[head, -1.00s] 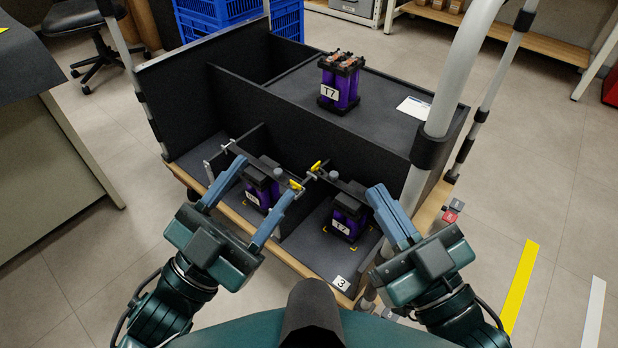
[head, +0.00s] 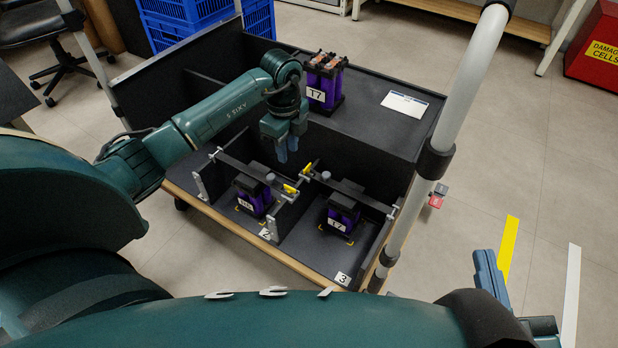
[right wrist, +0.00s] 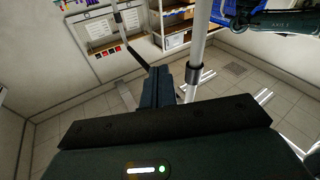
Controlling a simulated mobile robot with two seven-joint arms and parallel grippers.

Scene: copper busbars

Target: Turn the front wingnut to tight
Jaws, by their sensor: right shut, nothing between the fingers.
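Two yellow wingnuts sit on the clamp bars of the trolley: the front wingnut (head: 290,189), by the left compartment, and the back wingnut (head: 308,167), near the divider. Purple cell blocks stand under the bars, one in the left compartment (head: 253,197) and one in the right (head: 342,216). My left gripper (head: 287,156) points down above and behind the front wingnut, apart from it. Its two fingers look close together, with nothing seen between them; their gap is unclear. My right gripper (head: 490,278) is shut and empty, right of the trolley; its fingers also show in the right wrist view (right wrist: 157,88).
A purple cell block (head: 324,84) with copper on top and a white card (head: 404,105) lie on the upper deck. A grey upright post (head: 446,110) rises at the trolley's right. Blue crates (head: 190,30) stand behind.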

